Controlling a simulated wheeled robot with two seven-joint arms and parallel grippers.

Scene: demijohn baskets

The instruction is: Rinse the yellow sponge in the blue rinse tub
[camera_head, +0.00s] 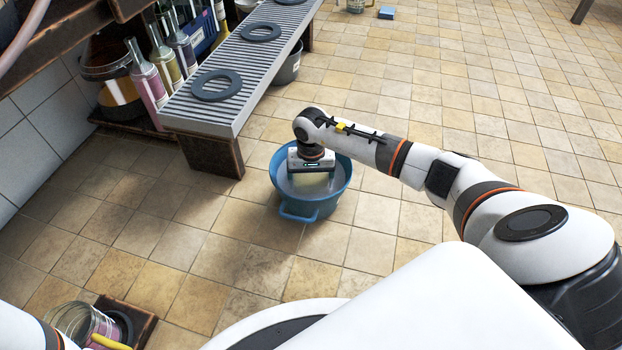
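The blue rinse tub (323,211) stands on the tiled floor near the middle of the view, with greyish water inside. My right arm reaches in from the right, and my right gripper (311,166) points down into the tub. A pale yellowish patch (312,188), likely the yellow sponge, shows just below the hand, inside the tub. The gripper's fingers are hidden by its own body, so their grip on the patch cannot be seen. Part of my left arm shows at the bottom left corner; its gripper is out of view.
A slatted bench (225,112) with dark rings stands behind and left of the tub, with bottles (147,85) beside it. A grey bucket (288,68) is behind the bench. A clear container (82,322) sits at lower left. The floor at right is largely clear.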

